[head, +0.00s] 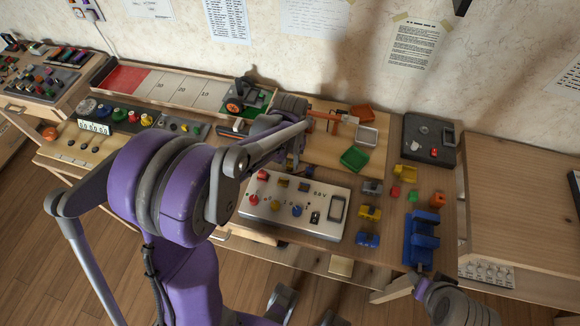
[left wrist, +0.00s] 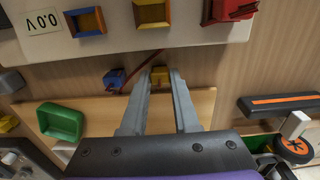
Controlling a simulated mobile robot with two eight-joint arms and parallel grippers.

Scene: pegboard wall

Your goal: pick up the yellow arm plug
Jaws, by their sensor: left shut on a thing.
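My left gripper shows in the left wrist view (left wrist: 160,85), with its two fingers closed on a small yellow block, the yellow arm plug (left wrist: 159,76). The plug sits between the fingertips, just beyond the edge of the white panel. A small blue block (left wrist: 114,78) lies to the left of the fingers, apart from them. A thin dark red cord runs by the left finger. In the head view my left arm hides most of the left gripper (head: 293,163) and the plug cannot be made out. My right gripper (head: 396,289) is at the front table edge; its jaw opening is unclear.
The white panel (head: 322,232) with coloured sockets stands in front of the left gripper; it also shows in the left wrist view (left wrist: 110,42). The far-right tabletop is clear.

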